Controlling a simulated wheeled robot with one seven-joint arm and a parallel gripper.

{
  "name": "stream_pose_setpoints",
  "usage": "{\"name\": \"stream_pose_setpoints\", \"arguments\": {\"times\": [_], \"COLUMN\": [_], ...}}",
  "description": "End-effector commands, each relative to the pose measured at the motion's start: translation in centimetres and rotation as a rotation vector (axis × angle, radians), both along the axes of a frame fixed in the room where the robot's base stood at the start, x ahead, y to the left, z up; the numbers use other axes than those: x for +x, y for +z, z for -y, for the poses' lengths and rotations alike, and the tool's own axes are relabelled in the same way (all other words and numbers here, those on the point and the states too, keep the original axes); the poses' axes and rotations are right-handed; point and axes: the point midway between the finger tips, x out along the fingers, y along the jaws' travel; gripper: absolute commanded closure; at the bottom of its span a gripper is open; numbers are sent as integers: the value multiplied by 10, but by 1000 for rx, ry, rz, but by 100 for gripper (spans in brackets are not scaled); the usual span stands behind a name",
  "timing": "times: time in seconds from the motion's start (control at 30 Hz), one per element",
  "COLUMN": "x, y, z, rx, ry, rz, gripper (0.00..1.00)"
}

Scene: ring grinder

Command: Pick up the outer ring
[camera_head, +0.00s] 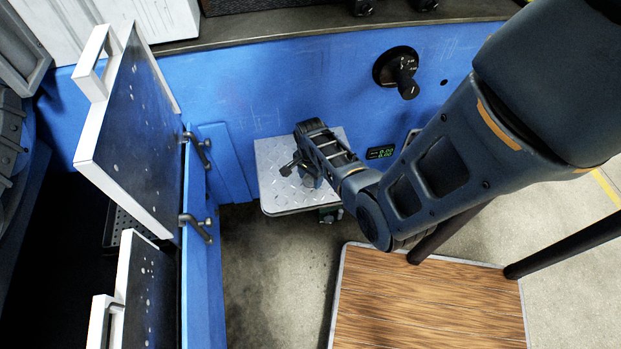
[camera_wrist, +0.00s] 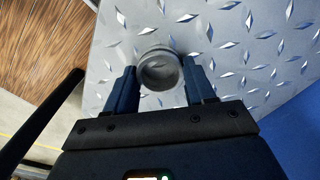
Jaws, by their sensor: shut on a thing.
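The outer ring (camera_wrist: 158,52) is a small dark grey metal ring, seen in the wrist view between the two fingers of my gripper (camera_wrist: 160,82). My gripper is shut on it, with one finger on each side. The ring is over or on a grey diamond-plate shelf (camera_wrist: 225,50); I cannot tell whether it touches the plate. In the head view my gripper (camera_head: 296,168) is over the same shelf (camera_head: 272,150), and the ring is not clearly visible there.
A blue machine wall (camera_head: 300,85) stands behind the shelf, with a black knob (camera_head: 398,72). Open door panels (camera_head: 140,130) with handles (camera_head: 197,228) stand at the left. A wooden-topped platform (camera_head: 430,305) lies at the front right. Bare floor (camera_head: 270,275) lies between.

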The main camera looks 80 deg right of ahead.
Motion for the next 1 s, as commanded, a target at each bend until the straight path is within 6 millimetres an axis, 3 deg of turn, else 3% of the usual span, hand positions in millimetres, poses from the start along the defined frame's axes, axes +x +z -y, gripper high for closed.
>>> {"name": "stream_pose_setpoints", "arguments": {"times": [0.27,0.4,0.7,1.0], "x": [0,1,-68,-107], "y": [17,44,81,106], "z": [1,0,15,24], "rx": [-2,-4,-2,0], "ry": [0,2,-4,-2], "rz": [2,2,1,0], "gripper": [85,85,85,85]}}
